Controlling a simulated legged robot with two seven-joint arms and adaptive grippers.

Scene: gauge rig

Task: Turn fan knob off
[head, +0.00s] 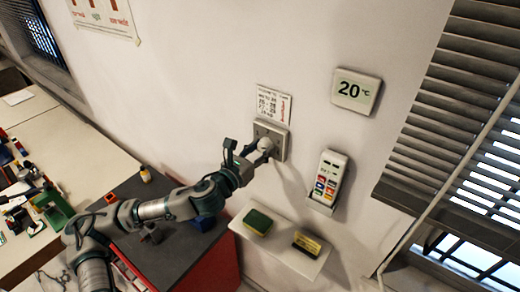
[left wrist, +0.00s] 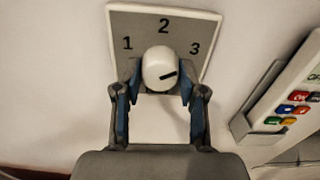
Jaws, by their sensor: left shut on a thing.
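The fan knob (left wrist: 160,66) is a round white knob with a black mark. It sits on a grey wall plate (left wrist: 190,22) with the numbers 1, 2 and 3. The mark slants right and slightly up, toward the 3 side. In the head view the plate (head: 281,135) is on the wall near the middle, and my gripper partly covers the knob. My left gripper (head: 264,147) is shut on the knob, with one finger on each side, as the left wrist view shows. My right gripper is not in view.
A printed notice (head: 273,104) hangs above the plate. A 20 °C display (head: 356,91) and a remote in a holder (head: 328,180) are to the right. Window blinds (head: 455,110) are at far right.

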